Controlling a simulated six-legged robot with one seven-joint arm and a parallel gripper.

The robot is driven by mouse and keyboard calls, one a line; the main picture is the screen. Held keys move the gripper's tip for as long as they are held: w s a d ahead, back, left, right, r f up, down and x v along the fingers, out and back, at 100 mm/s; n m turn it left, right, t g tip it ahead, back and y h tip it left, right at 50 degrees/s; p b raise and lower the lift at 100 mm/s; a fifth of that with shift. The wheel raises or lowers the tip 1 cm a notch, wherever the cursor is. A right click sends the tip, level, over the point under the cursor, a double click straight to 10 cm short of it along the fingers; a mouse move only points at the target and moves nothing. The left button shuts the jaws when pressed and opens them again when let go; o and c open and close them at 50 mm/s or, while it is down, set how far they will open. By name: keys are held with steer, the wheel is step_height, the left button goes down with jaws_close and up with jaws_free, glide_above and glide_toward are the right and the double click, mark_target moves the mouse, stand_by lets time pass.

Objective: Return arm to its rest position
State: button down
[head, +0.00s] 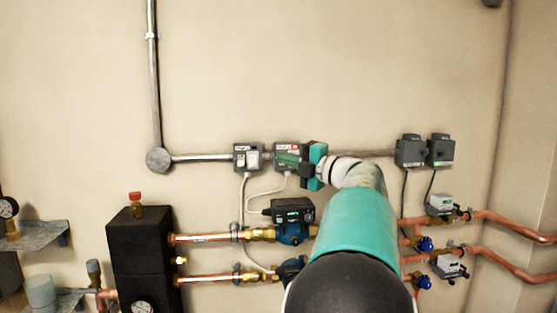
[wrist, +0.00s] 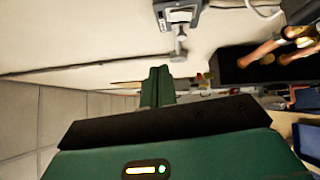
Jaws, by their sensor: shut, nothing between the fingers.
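My arm, teal and white, reaches up from the bottom of the head view and bends left at the wrist.
A switch box (head: 247,157) sits left of the gripper on a conduit (head: 203,157). Below are a black manifold block (head: 140,254), a blue pump (head: 293,232) and copper pipes (head: 205,238). Two grey boxes (head: 410,151) (head: 440,151) hang right. The upper wall is largely clear.

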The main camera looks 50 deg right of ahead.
stand_by(0.6)
steer(key=w+a+r+m+t+h, duration=0.1)
steer(key=w+a+r+m+h, duration=0.25)
steer(key=a+m+h, duration=0.55)
steer(key=a+f+m+g, duration=0.4)
steer(key=a+f+m, duration=0.3)
steer(key=m, duration=0.1)
steer(key=s+a+f+m+g+y, duration=0.1)
steer(key=s+a+f+g+y, duration=0.1)
steer(key=s+a+f, duration=0.4)
steer(key=s+a+f+m+g+y, duration=0.1)
steer(key=s+a+f+g+y, duration=0.2)
steer(key=a+f, duration=0.8)
steer(key=s+a+f+m+g+y, duration=0.1)
steer(key=s+a+f+g+y, duration=0.1)
steer(key=s+a+f+g, duration=0.3)
steer(key=s+a+f, duration=0.4)
steer(key=a, duration=0.1)
steer(key=shift+s+a+f, duration=0.15)
steer(key=shift+s+a, duration=0.15)
